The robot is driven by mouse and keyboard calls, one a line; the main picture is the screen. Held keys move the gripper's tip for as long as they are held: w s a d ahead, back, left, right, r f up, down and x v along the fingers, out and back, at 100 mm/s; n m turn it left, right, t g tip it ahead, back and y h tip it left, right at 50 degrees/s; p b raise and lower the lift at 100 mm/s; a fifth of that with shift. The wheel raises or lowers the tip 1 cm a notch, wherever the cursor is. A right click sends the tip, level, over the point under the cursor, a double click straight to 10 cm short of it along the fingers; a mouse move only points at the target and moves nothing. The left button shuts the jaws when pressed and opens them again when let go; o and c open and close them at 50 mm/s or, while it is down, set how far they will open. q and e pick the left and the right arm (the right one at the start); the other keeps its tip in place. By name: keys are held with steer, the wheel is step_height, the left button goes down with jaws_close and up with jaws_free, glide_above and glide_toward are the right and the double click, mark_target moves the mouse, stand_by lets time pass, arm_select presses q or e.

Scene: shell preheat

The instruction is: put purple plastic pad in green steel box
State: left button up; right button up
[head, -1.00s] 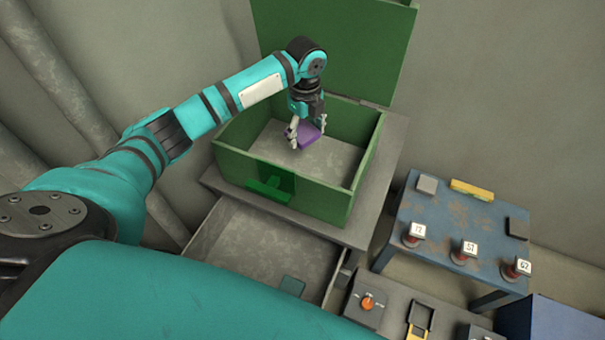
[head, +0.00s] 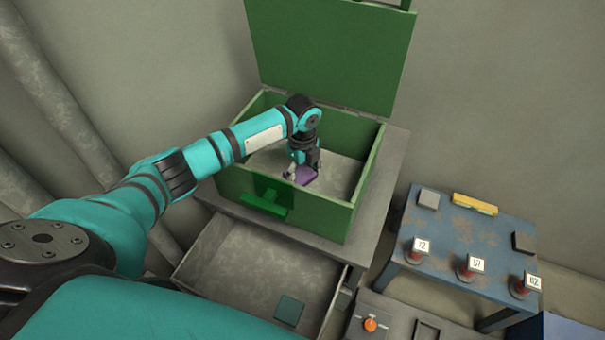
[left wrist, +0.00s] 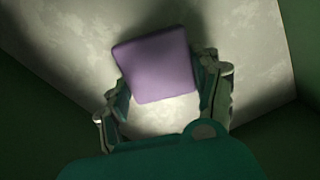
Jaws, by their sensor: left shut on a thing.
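The purple plastic pad (head: 307,175) is held in my left gripper (head: 302,173), inside the open green steel box (head: 290,208). The left wrist view shows the pad (left wrist: 155,63) between the two fingers of the gripper (left wrist: 165,98), with the pale box floor beyond it. The fingers are shut on the pad. I cannot tell whether the pad touches the floor. The box's green lid (head: 330,50) stands open at the back. My right gripper is not in view.
Below the box, an open grey drawer (head: 245,262) holds a dark green pad (head: 289,310). To the right, a blue table (head: 455,235) carries several numbered stands, grey pads and a yellow block (head: 475,204). An orange knob (head: 370,324) is at the bottom.

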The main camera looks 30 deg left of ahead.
mark_target(303, 175)
arm_select(q)
steer(key=o, duration=1.3)
steer(key=shift+f, duration=0.1)
steer(key=shift+c, duration=0.2)
steer(key=shift+r, duration=0.25)
step_height(303, 175, up, 12)
steer(key=p, duration=0.2)
steer(key=shift+p, duration=0.3)
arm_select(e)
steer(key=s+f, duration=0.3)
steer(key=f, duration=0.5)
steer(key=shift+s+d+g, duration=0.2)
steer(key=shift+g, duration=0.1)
